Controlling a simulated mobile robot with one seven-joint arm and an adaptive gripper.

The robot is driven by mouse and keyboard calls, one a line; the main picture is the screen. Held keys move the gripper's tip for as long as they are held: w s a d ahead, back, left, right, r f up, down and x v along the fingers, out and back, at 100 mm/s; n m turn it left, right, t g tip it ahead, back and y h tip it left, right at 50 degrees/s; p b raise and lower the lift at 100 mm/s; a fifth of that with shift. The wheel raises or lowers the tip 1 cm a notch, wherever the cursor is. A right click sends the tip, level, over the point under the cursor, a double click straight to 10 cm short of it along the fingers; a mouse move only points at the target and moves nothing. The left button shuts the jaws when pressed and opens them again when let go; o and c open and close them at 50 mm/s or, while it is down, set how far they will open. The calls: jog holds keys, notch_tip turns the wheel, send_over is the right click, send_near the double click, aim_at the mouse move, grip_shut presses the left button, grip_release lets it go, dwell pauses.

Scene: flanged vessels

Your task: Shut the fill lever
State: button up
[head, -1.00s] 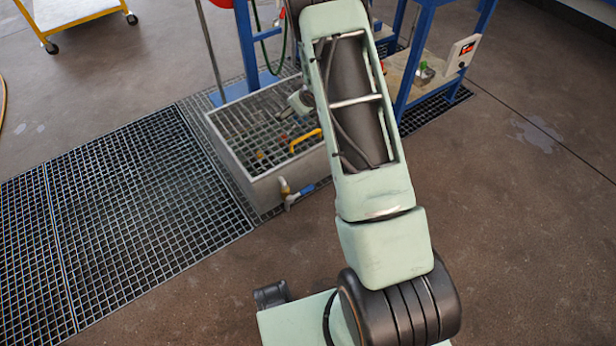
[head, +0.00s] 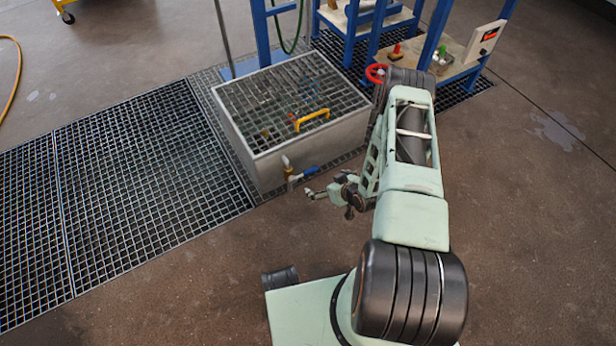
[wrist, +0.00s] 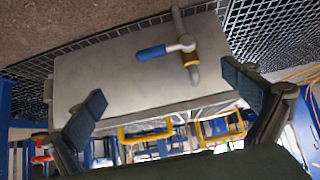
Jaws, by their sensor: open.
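A lever with a blue handle (head: 310,171) sits on a small brass valve (head: 288,173) low on the front wall of a grey metal tank (head: 225,140). The handle points right, crosswise to the valve's pipe. In the wrist view the blue handle (wrist: 152,53) points left from the valve (wrist: 190,60), against the tank wall (wrist: 115,75). My gripper (head: 324,200) is open and empty in front of the tank, just right of and below the handle in the head view. In the wrist view my gripper's fingers (wrist: 163,83) stand wide apart, with the handle beyond them, apparently untouched.
A yellow handle (head: 312,119) sits on the tank's grated top. A red handwheel (head: 376,73) and a blue frame (head: 375,35) stand behind. Floor grating (head: 120,190) lies to the left. The brown floor in front of the tank is clear.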

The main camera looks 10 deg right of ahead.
jog(key=b+x, duration=0.5)
jog(key=x, duration=0.3)
dwell(0.5)
jog(key=p+v, duration=0.7)
jog(key=v, duration=0.2)
jog(key=shift+s+r, duration=0.25)
jog(key=shift+d, duration=0.1)
